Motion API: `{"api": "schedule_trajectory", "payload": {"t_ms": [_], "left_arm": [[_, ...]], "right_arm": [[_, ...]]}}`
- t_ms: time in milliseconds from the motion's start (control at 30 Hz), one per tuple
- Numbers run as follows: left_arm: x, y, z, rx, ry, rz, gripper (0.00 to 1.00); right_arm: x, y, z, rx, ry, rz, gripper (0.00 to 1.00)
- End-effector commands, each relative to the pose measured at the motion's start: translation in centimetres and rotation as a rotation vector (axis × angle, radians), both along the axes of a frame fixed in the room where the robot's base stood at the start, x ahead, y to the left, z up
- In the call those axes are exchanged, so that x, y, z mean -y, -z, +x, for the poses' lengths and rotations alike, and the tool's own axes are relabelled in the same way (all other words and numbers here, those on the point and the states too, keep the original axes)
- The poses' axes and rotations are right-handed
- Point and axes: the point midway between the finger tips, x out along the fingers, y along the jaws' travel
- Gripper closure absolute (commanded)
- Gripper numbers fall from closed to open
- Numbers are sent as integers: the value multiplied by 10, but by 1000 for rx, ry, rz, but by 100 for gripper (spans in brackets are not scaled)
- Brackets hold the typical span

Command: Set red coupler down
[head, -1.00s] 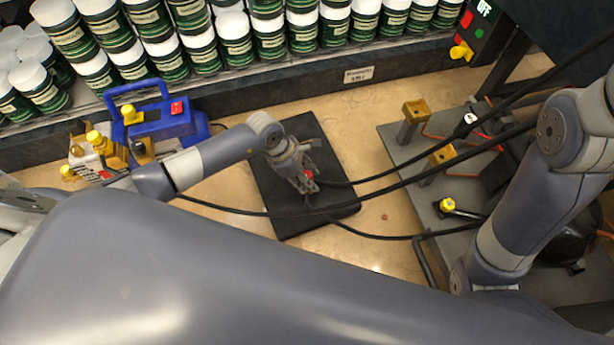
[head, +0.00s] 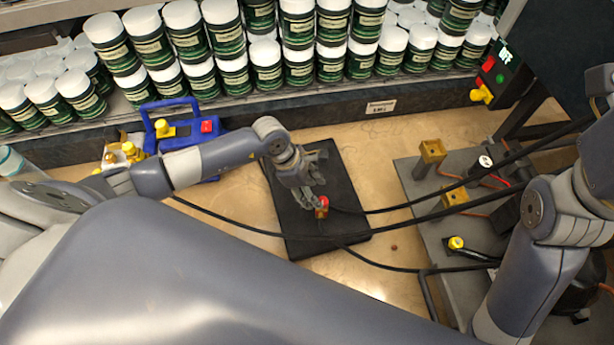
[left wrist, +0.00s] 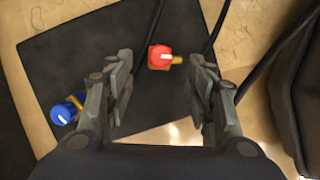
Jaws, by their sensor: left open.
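The red coupler (head: 323,208), with a yellow fitting, is at the black mat (head: 292,236). In the left wrist view the red coupler (left wrist: 160,56) appears between and slightly beyond the spread fingers, with a gap on both sides. My left gripper (head: 316,196) is over the mat, close to the coupler; in the left wrist view the left gripper (left wrist: 162,85) is open and empty. A blue coupler (left wrist: 68,108) with a yellow part lies at the mat's edge there, left of the fingers. My right arm shows at the right; its gripper is out of view.
Black hoses (head: 400,212) cross the mat and bench. A blue pump-like unit (head: 182,133) stands at the left. A grey plate with brass posts (head: 432,152) is at the right. Shelved jars (head: 300,65) line the back. Bare bench shows between mat and plate.

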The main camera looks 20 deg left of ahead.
Motion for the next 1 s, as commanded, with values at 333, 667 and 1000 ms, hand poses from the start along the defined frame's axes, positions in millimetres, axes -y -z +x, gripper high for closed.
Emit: {"api": "schedule_trajectory", "payload": {"t_ms": [333,667,1000], "left_arm": [[-14,-36,-4,0,0,0,50],[7,-47,-8,-12,-7,-68,50],[197,-235,-60,-311,-100,-876,50]], "right_arm": [[2,8,9,-60,-4,4,55],[2,9,9,-61,-4,4,55],[2,9,9,-61,-5,4,55]]}}
